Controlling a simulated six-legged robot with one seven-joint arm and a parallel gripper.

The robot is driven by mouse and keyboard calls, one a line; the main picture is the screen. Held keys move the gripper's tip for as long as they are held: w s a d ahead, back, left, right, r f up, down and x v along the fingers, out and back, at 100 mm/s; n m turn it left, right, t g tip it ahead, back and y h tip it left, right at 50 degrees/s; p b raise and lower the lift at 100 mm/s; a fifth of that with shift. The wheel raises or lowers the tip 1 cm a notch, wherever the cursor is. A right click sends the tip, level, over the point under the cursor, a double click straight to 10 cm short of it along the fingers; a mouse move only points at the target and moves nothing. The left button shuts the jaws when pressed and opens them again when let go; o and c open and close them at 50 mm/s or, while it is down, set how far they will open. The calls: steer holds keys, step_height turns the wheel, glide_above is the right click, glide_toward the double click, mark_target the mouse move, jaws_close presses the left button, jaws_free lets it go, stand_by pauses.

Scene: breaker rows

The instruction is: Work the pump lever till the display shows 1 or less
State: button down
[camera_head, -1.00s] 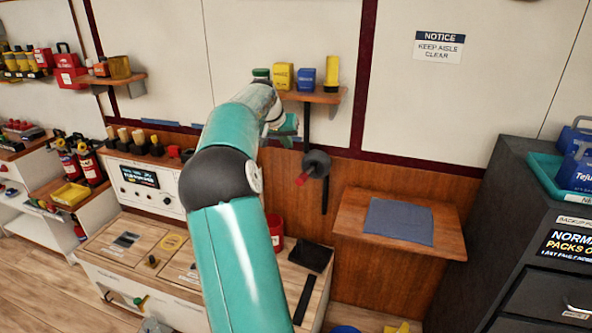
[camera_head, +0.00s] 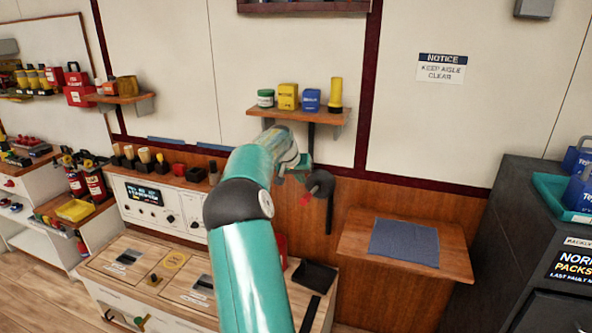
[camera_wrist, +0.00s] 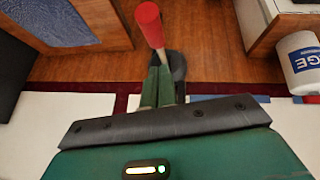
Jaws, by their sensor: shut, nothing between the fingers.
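The pump lever appears to be the wall-mounted piece with a dark round hub (camera_head: 320,183) and a short red grip (camera_head: 305,199). In the head view my gripper (camera_head: 302,168) is at the hub's upper left, partly hidden by my arm. Whether it touches the lever I cannot tell. A lit display (camera_head: 143,194) on the white console at left has text too small to read.
A wooden shelf (camera_head: 335,116) with jars and bottles is above the lever. A wooden ledge (camera_head: 354,246) with a blue mat (camera_head: 404,242) juts out at right. A dark cabinet (camera_head: 500,225) with its own display stands farther right. A bench (camera_head: 128,273) lies below left.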

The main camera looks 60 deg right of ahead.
mark_target(305, 195)
steer(key=f, duration=0.2)
steer(key=s+f, duration=0.1)
steer(key=f, duration=0.1)
steer(key=shift+a, duration=0.35)
steer(key=shift+f, duration=0.15)
